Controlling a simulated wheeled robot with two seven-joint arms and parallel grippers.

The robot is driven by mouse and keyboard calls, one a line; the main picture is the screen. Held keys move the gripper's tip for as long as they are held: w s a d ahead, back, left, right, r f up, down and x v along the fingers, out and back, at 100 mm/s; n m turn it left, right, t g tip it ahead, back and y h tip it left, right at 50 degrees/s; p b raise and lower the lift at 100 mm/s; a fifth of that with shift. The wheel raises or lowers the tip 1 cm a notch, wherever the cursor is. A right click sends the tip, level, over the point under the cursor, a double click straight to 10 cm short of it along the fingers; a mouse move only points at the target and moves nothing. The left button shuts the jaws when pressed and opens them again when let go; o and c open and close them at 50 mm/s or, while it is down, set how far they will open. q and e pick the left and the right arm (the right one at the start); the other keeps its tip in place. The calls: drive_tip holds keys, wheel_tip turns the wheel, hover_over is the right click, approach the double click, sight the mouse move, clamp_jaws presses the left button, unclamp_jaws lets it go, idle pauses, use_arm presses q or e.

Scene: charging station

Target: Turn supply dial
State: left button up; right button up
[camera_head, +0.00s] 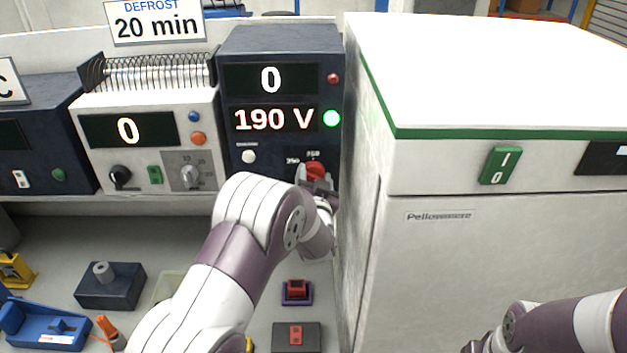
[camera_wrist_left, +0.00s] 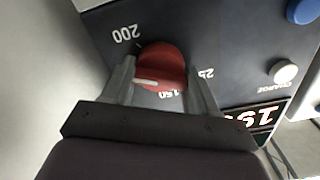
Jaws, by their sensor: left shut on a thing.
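The red supply dial (camera_head: 315,168) is on the lower right of the dark supply unit (camera_head: 232,50), whose displays read 0 and 190 V. In the left wrist view the round red dial (camera_wrist_left: 163,63) has a white pointer mark on its lower left side. The labels 200 and 150 show around it, with another partly hidden at right. My left gripper (camera_wrist_left: 163,85) is shut on the dial, one finger on each side. In the head view this gripper (camera_head: 318,183) is mostly hidden behind my wrist.
A large white cabinet (camera_head: 480,270) with a green switch (camera_head: 500,166) stands close to the right of the dial. A white unit (camera_head: 150,100) stands to the left. Small red-topped items (camera_head: 296,291) lie on the bench below.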

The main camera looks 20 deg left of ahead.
use_arm(q)
drive_tip(key=shift+w+r+m, duration=0.1)
drive_tip(key=shift+r+m, duration=0.2)
drive_tip(key=shift+m, duration=0.2)
drive_tip(key=o, duration=1.1)
drive_tip(key=shift+c, duration=0.2)
drive_tip(key=shift+d+f, duration=0.1)
drive_tip(key=shift+d, duration=0.05)
drive_tip(key=shift+s+f+b, duration=0.15)
drive_tip(key=shift+s+b, duration=0.15)
drive_tip(key=shift+s, duration=0.1)
drive_tip(key=b+v, duration=0.3)
drive_tip(key=v, duration=0.9)
drive_tip(key=shift+r+b, duration=0.2)
drive_tip(key=shift+b, duration=0.15)
drive_tip(key=shift+d, duration=0.1)
